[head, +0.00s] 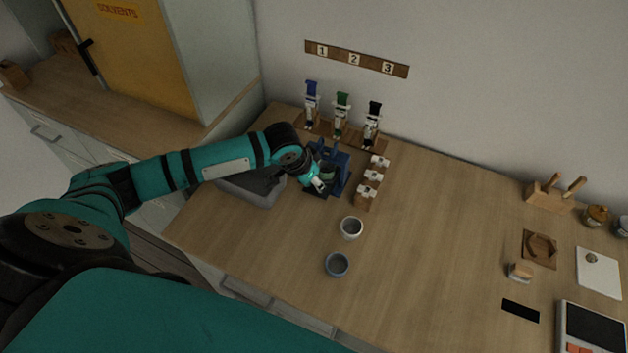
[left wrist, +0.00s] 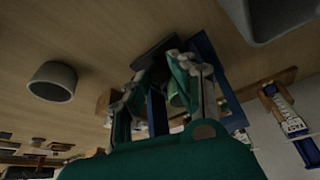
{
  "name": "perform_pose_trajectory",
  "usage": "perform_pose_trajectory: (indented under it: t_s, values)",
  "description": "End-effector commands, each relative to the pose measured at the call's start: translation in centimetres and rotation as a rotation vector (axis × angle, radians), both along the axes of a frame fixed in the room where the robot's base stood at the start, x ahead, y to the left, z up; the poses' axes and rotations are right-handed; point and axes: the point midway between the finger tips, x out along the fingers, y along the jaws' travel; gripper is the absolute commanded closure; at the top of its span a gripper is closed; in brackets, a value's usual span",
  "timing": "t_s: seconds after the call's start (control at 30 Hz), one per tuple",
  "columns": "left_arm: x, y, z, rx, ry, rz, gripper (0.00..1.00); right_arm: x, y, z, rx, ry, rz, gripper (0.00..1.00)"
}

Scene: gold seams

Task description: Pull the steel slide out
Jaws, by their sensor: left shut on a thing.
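My left gripper (head: 319,184) reaches in from the left and is shut on a small part at the blue stand (head: 341,160). A dark flat plate (left wrist: 153,50) lies just beyond the fingertips. The fingers hide most of what is held, and I cannot make out the steel slide clearly. My right gripper is not in view.
Holders with blue (head: 312,90), green (head: 342,100) and black (head: 375,109) tops stand behind. Small wooden blocks (head: 368,190) stand right of the stand. A grey tray (head: 262,194) lies left. The middle-right bench is clear.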

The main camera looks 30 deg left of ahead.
Motion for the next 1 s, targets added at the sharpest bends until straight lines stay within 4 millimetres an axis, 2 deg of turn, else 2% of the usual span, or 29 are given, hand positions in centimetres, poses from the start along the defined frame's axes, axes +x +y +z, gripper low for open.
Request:
perform_pose_trajectory:
  t_s: [0.13, 0.3, 0.4, 0.53, 0.83, 0.87, 1.0]
  values:
    - [-1.9, -0.1, 0.4, 0.001, 0.006, 0.001, 1.0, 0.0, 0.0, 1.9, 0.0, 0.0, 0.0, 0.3]
    - [-6.2, -0.3, 0.5, 0.0, 0.013, -0.001, 1.0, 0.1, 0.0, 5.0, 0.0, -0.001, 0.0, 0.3]
    - [-8.1, -0.4, 0.3, 0.0, 0.011, 0.001, 1.0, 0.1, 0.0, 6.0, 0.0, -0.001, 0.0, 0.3]
    - [-9.1, -0.5, 0.1, 0.0, 0.005, 0.001, 1.0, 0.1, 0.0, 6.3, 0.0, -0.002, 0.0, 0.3]
    - [-9.0, -0.5, 0.0, 0.0, 0.001, 0.001, 1.0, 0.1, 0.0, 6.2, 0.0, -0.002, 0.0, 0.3]
    - [-9.0, -0.5, 0.0, 0.0, 0.0, 0.001, 0.73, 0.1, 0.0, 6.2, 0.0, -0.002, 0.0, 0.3]
    - [-9.0, -0.5, 0.0, 0.0, 0.0, 0.001, 0.54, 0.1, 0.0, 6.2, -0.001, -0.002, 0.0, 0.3]
